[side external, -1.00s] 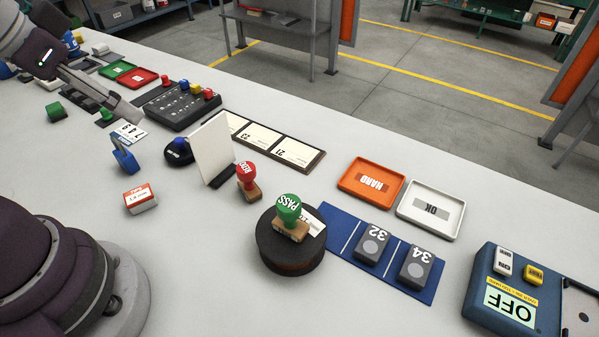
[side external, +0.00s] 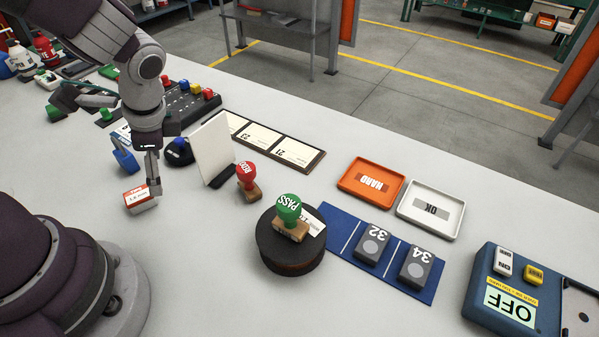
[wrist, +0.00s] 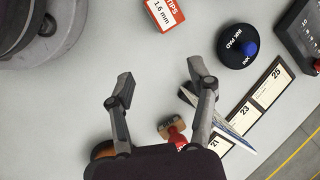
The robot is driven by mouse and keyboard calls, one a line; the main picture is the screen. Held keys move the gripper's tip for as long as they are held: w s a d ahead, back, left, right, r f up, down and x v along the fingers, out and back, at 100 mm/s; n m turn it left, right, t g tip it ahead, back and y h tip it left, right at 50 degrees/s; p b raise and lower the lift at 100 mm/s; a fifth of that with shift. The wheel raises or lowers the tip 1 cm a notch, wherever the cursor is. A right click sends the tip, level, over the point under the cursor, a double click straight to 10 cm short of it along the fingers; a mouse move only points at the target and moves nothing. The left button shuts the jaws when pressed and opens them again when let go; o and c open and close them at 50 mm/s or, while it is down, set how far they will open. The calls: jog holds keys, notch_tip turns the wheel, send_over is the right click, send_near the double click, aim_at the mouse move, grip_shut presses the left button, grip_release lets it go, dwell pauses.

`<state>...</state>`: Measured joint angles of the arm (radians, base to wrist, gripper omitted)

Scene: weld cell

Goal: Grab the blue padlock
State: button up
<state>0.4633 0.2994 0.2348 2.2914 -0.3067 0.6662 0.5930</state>
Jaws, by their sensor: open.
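The blue padlock (side external: 125,158) stands on the pale table at the left in the side view, just behind the small red-and-white TIPS box (side external: 141,198). My gripper (side external: 153,182) points down to the right of the padlock, its fingers overlapping the box's right edge in that view. In the wrist view my gripper (wrist: 160,75) is open, with bare table between the fingertips. The padlock does not show there. The TIPS box also shows at the top of the wrist view (wrist: 165,12), beyond the fingertips.
The round black ink pad (side external: 178,152) and an upright white panel (side external: 211,150) stand to the right of my gripper. The red-handled stamp (side external: 247,180) is farther right. A black button panel (side external: 190,101) lies behind. Bare table lies in front of the stamp.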

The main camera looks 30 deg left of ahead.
aim_at(121, 154)
jog(key=a+f+m+y, duration=0.2)
jog(key=m+y, duration=0.1)
jog(key=a+f+m+y, duration=0.1)
jog(key=a+f, duration=0.1)
jog(key=shift+s+a+m+g+y, duration=0.1)
jog(key=shift+s+m+g+y, duration=0.2)
jog(key=shift+m+g, duration=0.1)
jog(key=a+m+y, duration=0.1)
jog(key=m, duration=0.1)
jog(key=w+a+m+t+y, duration=0.1)
jog(key=y, duration=0.1)
jog(key=a+m+y, duration=0.1)
jog(key=a+m, duration=0.1)
jog(key=shift+w+f+m+t, duration=0.25)
jog(key=shift+f+m+t, duration=0.05)
jog(key=shift+t, duration=0.1)
jog(key=shift+w+a+m+t+y, duration=0.15)
jog(key=shift+a+m+t+y, duration=0.15)
jog(key=shift+m+y, duration=0.15)
jog(key=x, duration=1)
jog(key=shift+a+r, duration=0.15)
jog(key=shift+a, duration=0.1)
grip_shut()
